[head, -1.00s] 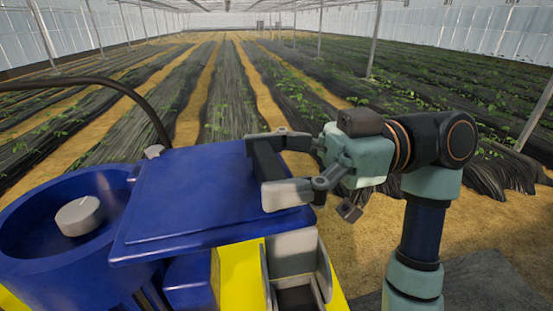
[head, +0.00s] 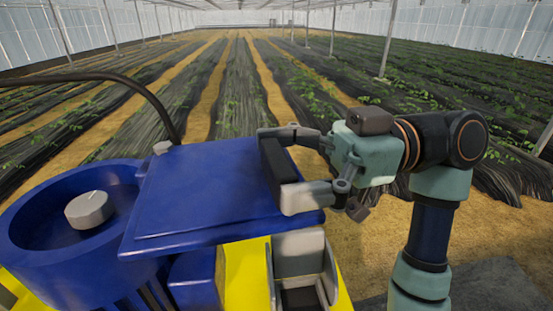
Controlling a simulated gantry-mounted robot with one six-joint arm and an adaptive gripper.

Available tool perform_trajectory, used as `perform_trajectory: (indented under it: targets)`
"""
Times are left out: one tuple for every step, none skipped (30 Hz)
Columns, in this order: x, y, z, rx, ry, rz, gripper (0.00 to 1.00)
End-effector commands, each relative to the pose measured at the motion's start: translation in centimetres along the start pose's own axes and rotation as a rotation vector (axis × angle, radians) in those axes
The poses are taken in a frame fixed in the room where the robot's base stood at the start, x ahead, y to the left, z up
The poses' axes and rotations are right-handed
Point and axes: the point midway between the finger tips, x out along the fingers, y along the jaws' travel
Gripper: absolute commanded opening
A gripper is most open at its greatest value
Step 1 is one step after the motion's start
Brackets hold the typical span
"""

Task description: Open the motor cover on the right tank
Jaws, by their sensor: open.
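A flat blue panel (head: 205,195), which looks like the motor cover, lies nearly level beside a round blue tank (head: 30,240) with a grey knob (head: 89,210) inside it. My gripper (head: 289,166) is open at the panel's right edge, its fingers pointing left. One finger is toward the far corner and the other over the near right part of the panel. A dark bar (head: 278,170) spans the space between the fingertips; I cannot tell whether it is a handle or touches them. The panel's underside is hidden.
A grey open holder (head: 301,262) stands on a yellow body (head: 245,275) below the panel's right end. A dark hose (head: 110,79) arches over the left side. Planted rows with black film fill the background. The air above the panel is clear.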

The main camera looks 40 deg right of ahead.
Motion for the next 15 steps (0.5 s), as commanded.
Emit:
perform_trajectory:
  targets:
    - [-0.3, 0.0, 0.0, 0.000, 0.000, 0.001, 1.00]
    - [-0.5, 0.0, 0.0, 0.000, 0.000, 0.002, 1.00]
    - [-1.0, 0.0, 0.0, 0.000, -0.001, 0.003, 1.00]
    - [-1.5, 0.1, 0.0, 0.000, -0.001, 0.003, 1.00]
    - [-2.1, 0.1, 0.0, 0.001, 0.000, 0.004, 1.00]
    - [-3.1, 0.0, -0.1, 0.001, 0.001, 0.005, 1.00]
    - [-3.8, 0.1, 0.0, 0.003, 0.000, 0.005, 1.00]
    - [-4.7, 0.1, -0.1, 0.002, 0.000, 0.005, 1.00]
    - [-5.7, 0.0, -0.1, 0.002, 0.000, 0.004, 1.00]
    - [-6.5, 0.0, -0.1, 0.002, 0.000, 0.005, 1.00]
    - [-7.2, 0.1, -0.1, 0.002, 0.001, 0.005, 1.00]
    - [-8.2, 0.0, -0.1, 0.002, 0.000, 0.004, 1.00]
    - [-8.8, 0.0, -0.1, 0.002, 0.001, 0.004, 1.00]
    - [-9.4, 0.0, -0.1, 0.001, 0.001, 0.003, 1.00]
    - [-10.1, 0.0, 0.0, 0.001, 0.000, 0.003, 1.00]
